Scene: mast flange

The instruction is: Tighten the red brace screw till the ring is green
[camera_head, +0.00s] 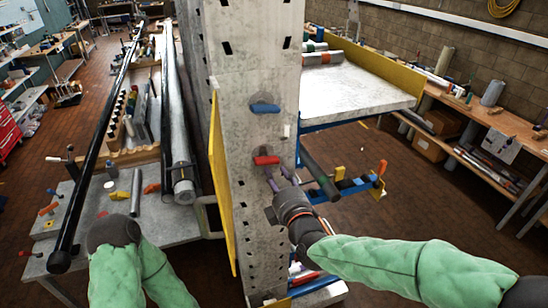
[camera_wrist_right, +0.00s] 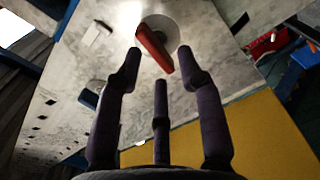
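The red brace screw (camera_head: 266,160) is a red bar handle on the front face of the grey perforated mast (camera_head: 262,210). In the right wrist view the red handle (camera_wrist_right: 154,46) lies tilted in front of a round grey disc (camera_wrist_right: 176,36); no green shows on it. My right gripper (camera_head: 282,180) is just below and right of the screw. Its three dark fingers (camera_wrist_right: 157,72) are spread and empty, with the tips near the handle and seemingly apart from it.
A blue handle (camera_head: 265,108) sits higher on the mast. Yellow panels (camera_head: 220,180) flank it. A grey shelf (camera_head: 350,88) stands to the right, with a rack of coloured tools (camera_head: 352,184) below it. A bench with tubes (camera_head: 120,222) fills the left.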

